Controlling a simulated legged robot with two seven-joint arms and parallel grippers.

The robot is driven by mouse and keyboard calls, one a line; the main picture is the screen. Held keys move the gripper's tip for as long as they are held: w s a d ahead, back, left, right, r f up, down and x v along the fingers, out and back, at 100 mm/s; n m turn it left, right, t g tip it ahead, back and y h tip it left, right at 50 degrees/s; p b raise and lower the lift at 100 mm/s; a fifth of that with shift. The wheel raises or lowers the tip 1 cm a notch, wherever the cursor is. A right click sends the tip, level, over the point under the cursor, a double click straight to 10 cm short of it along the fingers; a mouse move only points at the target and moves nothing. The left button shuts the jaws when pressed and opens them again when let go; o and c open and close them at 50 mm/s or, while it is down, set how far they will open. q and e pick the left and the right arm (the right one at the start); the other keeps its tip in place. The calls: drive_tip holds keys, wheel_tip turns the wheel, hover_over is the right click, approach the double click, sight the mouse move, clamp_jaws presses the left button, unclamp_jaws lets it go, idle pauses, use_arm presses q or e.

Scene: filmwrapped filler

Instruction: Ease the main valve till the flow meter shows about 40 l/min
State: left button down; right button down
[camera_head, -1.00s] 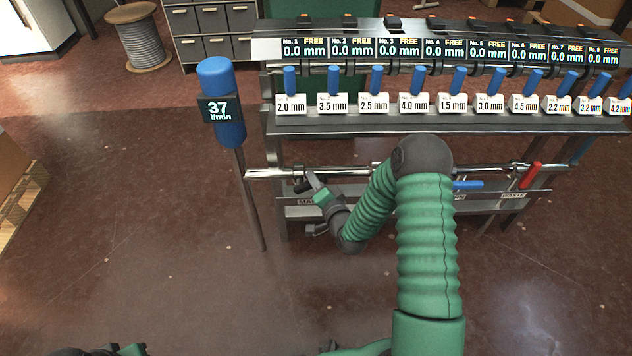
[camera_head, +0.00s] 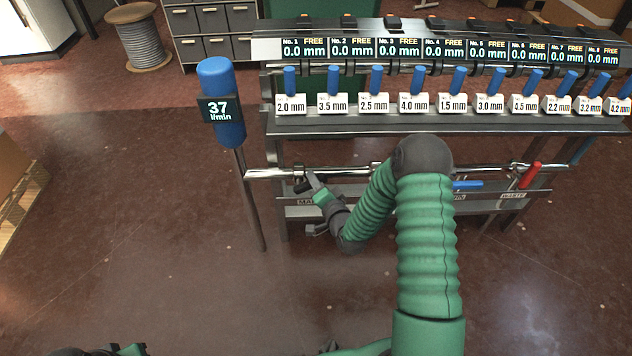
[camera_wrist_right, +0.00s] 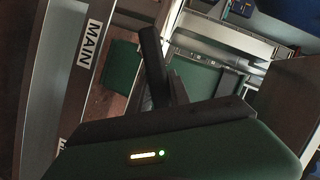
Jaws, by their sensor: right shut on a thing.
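The flow meter (camera_head: 221,112) is a blue cylinder on a dark post, left of the rack, and its screen reads 37 l/min. My right gripper (camera_head: 308,183) is at the left end of the chrome pipe (camera_head: 345,171), shut on the main valve's handle, which it mostly hides. The MAIN label (camera_wrist_right: 90,45) shows in the right wrist view, beside the gripper; in the head view my arm partly covers it. My left gripper's fingers are not seen.
A blue lever (camera_head: 467,185) and a red lever (camera_head: 530,175) sit further right on the pipe, the red one near the WASTE label (camera_head: 513,195). Above is a rack shelf (camera_head: 350,122) with several size tags and displays reading 0.0 mm FREE. The floor in front is clear.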

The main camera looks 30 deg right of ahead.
drive_tip(key=shift+s+a+f, duration=0.1)
drive_tip(key=shift+s+f, duration=0.1)
drive_tip(key=shift+f, duration=0.1)
drive_tip(key=shift+f+m, duration=0.3)
drive_tip(key=c, duration=1.2)
unclamp_jaws()
drive_tip(key=shift+r, duration=0.2)
drive_tip(key=shift+s+r, duration=0.15)
drive_tip(key=shift+s, duration=0.1)
drive_tip(key=p+v, duration=0.5)
drive_tip(key=v, duration=1.1)
drive_tip(key=shift+s+f, duration=0.2)
drive_tip(key=shift+f, duration=0.15)
drive_tip(key=shift+c, duration=0.2)
